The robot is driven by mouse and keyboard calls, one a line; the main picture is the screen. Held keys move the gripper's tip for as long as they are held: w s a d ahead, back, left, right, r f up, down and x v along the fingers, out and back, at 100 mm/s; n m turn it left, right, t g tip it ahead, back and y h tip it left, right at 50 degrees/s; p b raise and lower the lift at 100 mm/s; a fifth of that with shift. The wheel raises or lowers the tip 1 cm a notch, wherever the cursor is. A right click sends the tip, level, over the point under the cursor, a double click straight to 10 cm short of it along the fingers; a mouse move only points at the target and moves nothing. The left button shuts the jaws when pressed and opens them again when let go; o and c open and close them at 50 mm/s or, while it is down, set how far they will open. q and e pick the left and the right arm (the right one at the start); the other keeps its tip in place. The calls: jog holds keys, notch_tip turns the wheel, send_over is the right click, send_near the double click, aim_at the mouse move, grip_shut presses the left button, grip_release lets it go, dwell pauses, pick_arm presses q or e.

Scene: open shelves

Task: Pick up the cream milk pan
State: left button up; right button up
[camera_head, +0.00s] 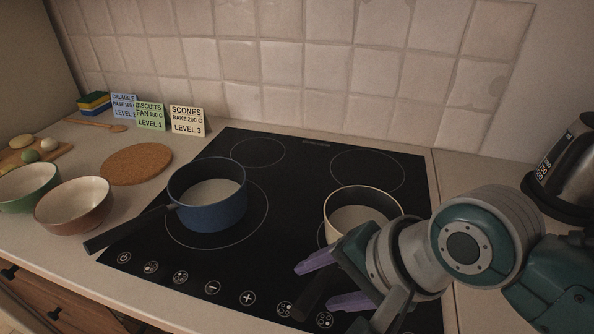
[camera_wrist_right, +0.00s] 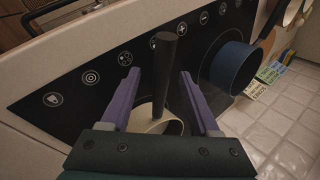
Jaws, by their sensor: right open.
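The cream milk pan (camera_head: 334,207) stands on the right front part of the black hob in the head view. My right gripper and wrist hide part of it. In the right wrist view its cream rim (camera_wrist_right: 139,121) shows low in the middle, and its dark handle (camera_wrist_right: 165,62) points up between the fingers. My right gripper (camera_head: 331,281) is open, its purple fingers on either side of the handle; it also shows in the right wrist view (camera_wrist_right: 158,78). Whether a finger touches the handle, I cannot tell. My left gripper is not in view.
A blue saucepan (camera_head: 214,212) stands left on the hob (camera_head: 290,185), its handle pointing to the front left. A kettle (camera_head: 572,170) stands at the right. Bowls (camera_head: 75,215), a cork mat (camera_head: 137,164) and recipe cards (camera_head: 187,121) are on the left counter. The rear hob is clear.

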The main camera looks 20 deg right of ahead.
jog(key=x, duration=0.2)
jog(key=b+x, duration=0.1)
jog(key=x, duration=0.1)
jog(key=shift+a+f, duration=0.15)
jog(key=shift+a, duration=0.25)
grip_shut()
dwell(1.0)
